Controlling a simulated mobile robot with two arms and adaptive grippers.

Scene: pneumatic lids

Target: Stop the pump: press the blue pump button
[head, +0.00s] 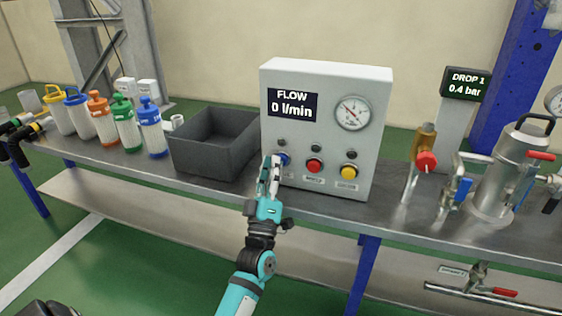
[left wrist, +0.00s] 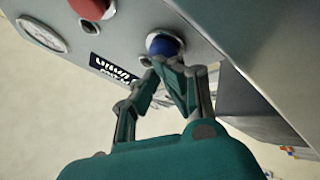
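The blue pump button (head: 284,158) is on the lower left of the grey control box (head: 325,125) front. In the left wrist view the blue button (left wrist: 165,43) is a domed cap in a light ring. My left gripper (head: 271,163) is at the button, and its fingertips (left wrist: 168,66) are shut together with nothing between them. The tips appear at the button's edge; I cannot tell if they press it. The box's display (head: 293,103) reads FLOW 0 l/min. My right gripper is not in view.
A red button (head: 314,166) and a yellow button (head: 349,171) sit right of the blue one. A dark open bin (head: 200,160) stands left of the box, then several coloured bottles (head: 128,125). Valves and a metal vessel (head: 500,180) stand to the right.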

